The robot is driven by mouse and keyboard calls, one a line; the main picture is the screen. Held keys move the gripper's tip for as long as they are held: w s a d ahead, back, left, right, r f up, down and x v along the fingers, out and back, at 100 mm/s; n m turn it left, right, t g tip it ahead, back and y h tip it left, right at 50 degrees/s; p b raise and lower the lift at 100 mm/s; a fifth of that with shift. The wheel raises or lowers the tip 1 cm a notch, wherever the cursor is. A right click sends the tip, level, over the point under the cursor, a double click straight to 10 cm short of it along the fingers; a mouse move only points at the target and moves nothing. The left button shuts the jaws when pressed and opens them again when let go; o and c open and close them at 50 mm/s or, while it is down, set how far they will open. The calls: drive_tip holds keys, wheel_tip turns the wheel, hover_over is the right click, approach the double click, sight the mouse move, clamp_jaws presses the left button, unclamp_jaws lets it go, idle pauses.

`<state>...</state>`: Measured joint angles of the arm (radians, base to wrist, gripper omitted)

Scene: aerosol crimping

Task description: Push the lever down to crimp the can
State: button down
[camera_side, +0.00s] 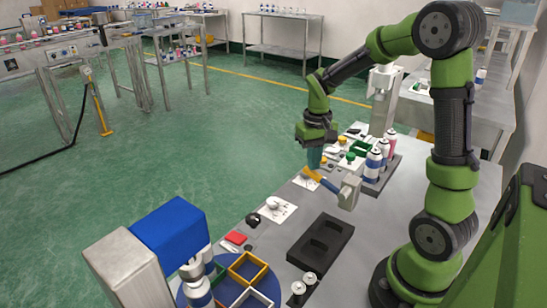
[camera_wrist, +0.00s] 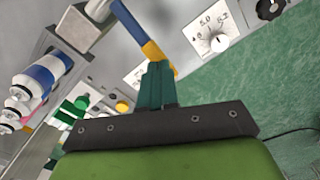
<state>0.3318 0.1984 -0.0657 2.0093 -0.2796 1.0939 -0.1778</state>
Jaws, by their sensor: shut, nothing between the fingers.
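The lever (camera_side: 329,185) is a bar with a blue section and a yellow end, joined to a grey block (camera_side: 349,192) in the side view. In the wrist view the lever (camera_wrist: 131,24) slants down to its yellow end beside my fingertips. My gripper (camera_side: 315,160) is shut and empty, pointing down at the yellow end; its teal fingers (camera_wrist: 156,82) overlap that end in the wrist view. I cannot tell if they touch. A blue and white can (camera_side: 197,287) stands below a blue-topped machine (camera_side: 172,230) at lower left. Whether this is the can to crimp is unclear.
More spray cans (camera_side: 374,163) stand in a rack behind the lever. A black tray with recesses (camera_side: 320,242) lies in front of it. Yellow-edged bins (camera_side: 247,268) are at lower left. A dial panel (camera_wrist: 214,32) sits near the lever.

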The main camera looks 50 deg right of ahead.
sight(313, 177)
drive_tip(key=shift+f, duration=2.75)
idle(0.5)
drive_tip(key=shift+r, duration=0.1)
idle(0.3)
wheel_tip(313, 177, up, 15)
idle(1.5)
drive_tip(key=s+a+r+n+t+y, duration=0.1)
drive_tip(key=s+a+t, duration=0.2)
drive_tip(key=a, duration=0.5)
drive_tip(key=s+a+r+n+t+y, duration=0.1)
drive_tip(key=s+a+t, duration=0.3)
drive_tip(key=s+a, duration=0.2)
drive_tip(key=a, duration=0.2)
drive_tip(key=shift+a+r, duration=0.25)
drive_tip(key=shift+a, duration=0.15)
